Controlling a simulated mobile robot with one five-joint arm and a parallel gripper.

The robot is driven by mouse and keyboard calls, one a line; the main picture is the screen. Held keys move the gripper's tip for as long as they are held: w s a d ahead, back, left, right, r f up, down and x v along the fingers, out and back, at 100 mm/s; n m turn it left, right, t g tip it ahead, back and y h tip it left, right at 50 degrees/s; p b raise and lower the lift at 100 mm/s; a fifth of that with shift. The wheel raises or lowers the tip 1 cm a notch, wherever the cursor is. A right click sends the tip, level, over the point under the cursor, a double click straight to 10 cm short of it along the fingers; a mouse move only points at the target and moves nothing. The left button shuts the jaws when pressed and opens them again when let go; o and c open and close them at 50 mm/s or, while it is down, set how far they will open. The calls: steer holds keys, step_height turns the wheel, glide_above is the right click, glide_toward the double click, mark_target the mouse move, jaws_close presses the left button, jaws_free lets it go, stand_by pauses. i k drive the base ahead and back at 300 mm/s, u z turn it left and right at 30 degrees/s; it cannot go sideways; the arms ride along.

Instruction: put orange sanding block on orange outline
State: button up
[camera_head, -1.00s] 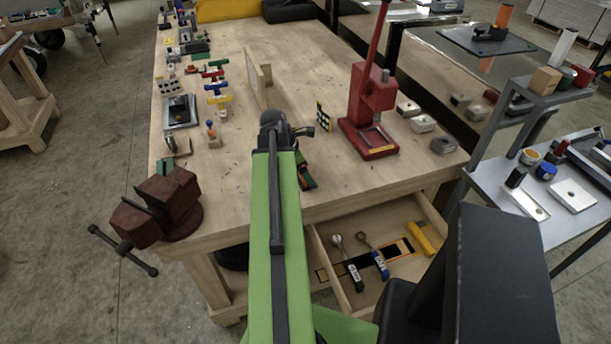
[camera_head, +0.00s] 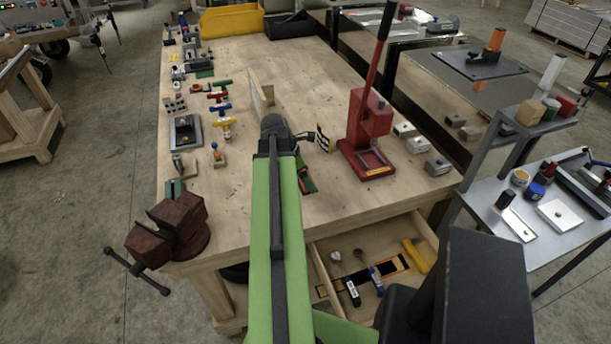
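My green arm runs up the middle of the view and ends over the workbench in a dark wrist (camera_head: 278,130). In the open drawer (camera_head: 318,262), an orange outline (camera_head: 404,263) on a dark patch lies partly behind two handled tools (camera_head: 350,288) (camera_head: 374,280). A second orange edge shows at the drawer's left.
A dark red vise (camera_head: 175,228) is at the bench's front left corner. A grey shelf cart (camera_head: 480,190) stands right. The bench's middle back is clear.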

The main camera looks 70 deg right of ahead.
mark_target(392, 265)
steer(key=z, duration=0.1)
steer(key=k, duration=1.2)
steer(key=u, duration=0.1)
